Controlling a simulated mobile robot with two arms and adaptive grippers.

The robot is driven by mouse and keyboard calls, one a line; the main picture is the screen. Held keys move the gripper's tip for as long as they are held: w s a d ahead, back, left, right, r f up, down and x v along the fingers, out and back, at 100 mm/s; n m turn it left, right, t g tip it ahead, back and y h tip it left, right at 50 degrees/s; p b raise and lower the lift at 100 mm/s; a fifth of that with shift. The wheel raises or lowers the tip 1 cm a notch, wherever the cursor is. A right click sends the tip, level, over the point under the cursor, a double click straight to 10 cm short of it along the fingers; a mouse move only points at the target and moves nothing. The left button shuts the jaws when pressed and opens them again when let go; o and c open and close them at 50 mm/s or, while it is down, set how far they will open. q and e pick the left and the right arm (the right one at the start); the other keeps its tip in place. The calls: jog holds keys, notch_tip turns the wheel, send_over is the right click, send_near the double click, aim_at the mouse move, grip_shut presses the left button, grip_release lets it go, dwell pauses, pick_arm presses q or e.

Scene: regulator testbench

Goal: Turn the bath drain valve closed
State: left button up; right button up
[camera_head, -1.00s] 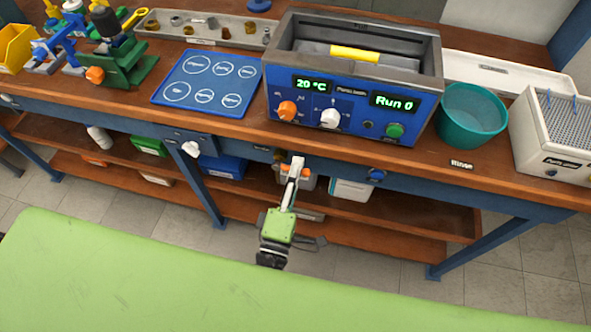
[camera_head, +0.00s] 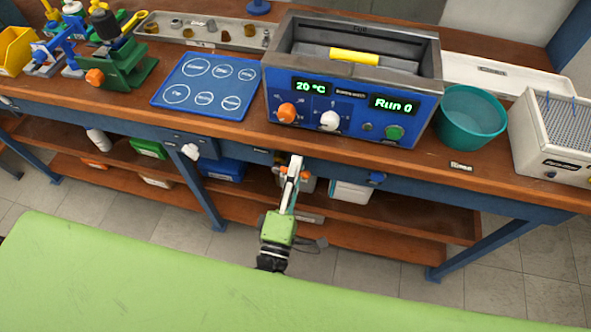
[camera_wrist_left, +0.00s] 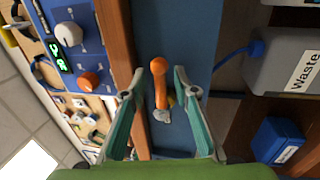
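The drain valve's orange lever (camera_wrist_left: 160,84) shows in the wrist view against the blue front panel under the bench top, with a metal fitting (camera_wrist_left: 162,115) at its lower end. It lies lengthwise between the two teal fingers of my left gripper (camera_wrist_left: 159,78). The fingers are open, with a gap on both sides of the lever. In the head view my left gripper (camera_head: 293,170) is just below the bench's front edge, beneath the bath (camera_head: 350,110). There the fingers hide most of the valve; small orange bits show beside them. My right gripper is not in view.
A waste container (camera_wrist_left: 285,80) with a blue hose (camera_wrist_left: 235,52) stands to the right in the wrist view. The bath's white knob (camera_head: 330,120) and orange knob (camera_head: 287,111) sit above the edge. A green surface (camera_head: 150,280) fills the foreground. A teal bowl (camera_head: 471,117) stands right.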

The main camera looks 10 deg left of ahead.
pick_arm(q)
jog(key=s+f, duration=0.2)
jog(key=s, duration=1)
jog(key=shift+a+f, duration=0.15)
jog(key=shift+f, duration=0.05)
jog(key=shift+w+f, duration=0.1)
